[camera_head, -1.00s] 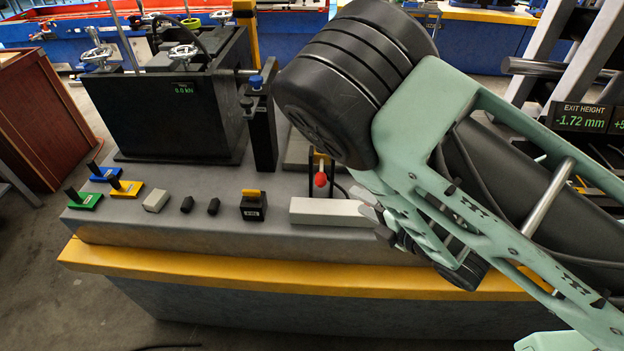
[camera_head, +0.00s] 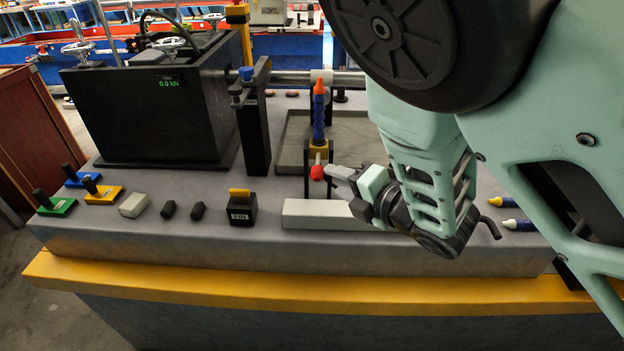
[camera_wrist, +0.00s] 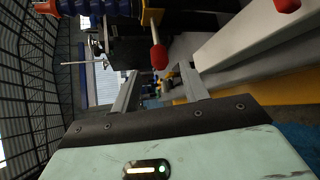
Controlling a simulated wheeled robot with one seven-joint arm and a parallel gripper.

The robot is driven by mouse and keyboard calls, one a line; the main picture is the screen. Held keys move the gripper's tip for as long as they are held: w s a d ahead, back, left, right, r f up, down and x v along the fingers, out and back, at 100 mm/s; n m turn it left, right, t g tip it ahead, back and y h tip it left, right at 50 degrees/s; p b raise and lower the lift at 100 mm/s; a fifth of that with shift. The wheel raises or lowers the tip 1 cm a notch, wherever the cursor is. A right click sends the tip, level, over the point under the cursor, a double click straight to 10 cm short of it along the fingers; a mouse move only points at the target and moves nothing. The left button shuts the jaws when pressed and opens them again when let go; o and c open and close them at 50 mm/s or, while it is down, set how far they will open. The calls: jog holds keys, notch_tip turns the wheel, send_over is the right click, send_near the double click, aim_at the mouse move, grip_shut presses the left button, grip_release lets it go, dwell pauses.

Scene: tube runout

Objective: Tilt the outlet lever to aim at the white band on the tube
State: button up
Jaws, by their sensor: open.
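The outlet lever is a short pale rod with a red knob (camera_head: 317,173), below a yellow block (camera_head: 319,148). Above the block stands a jointed blue hose (camera_head: 319,118) with an orange tip, roughly upright. The tip points up towards the horizontal metal tube (camera_head: 290,78). A paler stretch, perhaps the white band (camera_head: 321,75), shows on the tube behind the tip. My gripper (camera_head: 338,174) is open, just right of the knob. In the wrist view the red knob (camera_wrist: 159,57) appears between and just beyond the open fingertips (camera_wrist: 160,82); contact cannot be told.
A long pale block (camera_head: 325,214) lies in front of the lever. A black post (camera_head: 255,125) and black box (camera_head: 150,110) stand left. A small black box with a yellow top (camera_head: 240,207) sits nearer.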

aim_at(318, 158)
jog(key=b+x, duration=0.1)
jog(key=x, duration=0.8)
jog(key=shift+w+a, duration=0.1)
jog(key=shift+w, duration=0.05)
jog(key=shift+c, duration=0.4)
grip_shut()
